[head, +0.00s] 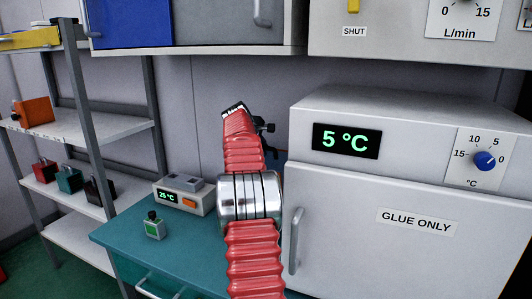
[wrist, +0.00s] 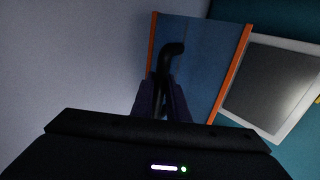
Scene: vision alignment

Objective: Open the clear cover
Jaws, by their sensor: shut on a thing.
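The clear cover (wrist: 208,62) shows in the wrist view as a see-through bluish panel with orange side edges. A black bent handle (wrist: 174,49) stands on it. My gripper (wrist: 162,82) is shut on the lower part of this handle, its two dark fingers on either side. In the head view, my gripper (head: 266,128) is beyond my red and silver arm, left of the white cabinet. The arm and cabinet hide most of the cover there. I cannot tell how far the cover is tilted.
The white "GLUE ONLY" cabinet (head: 365,238) stands close to the right of my arm. A white-framed grey panel (wrist: 270,82) lies beside the cover.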

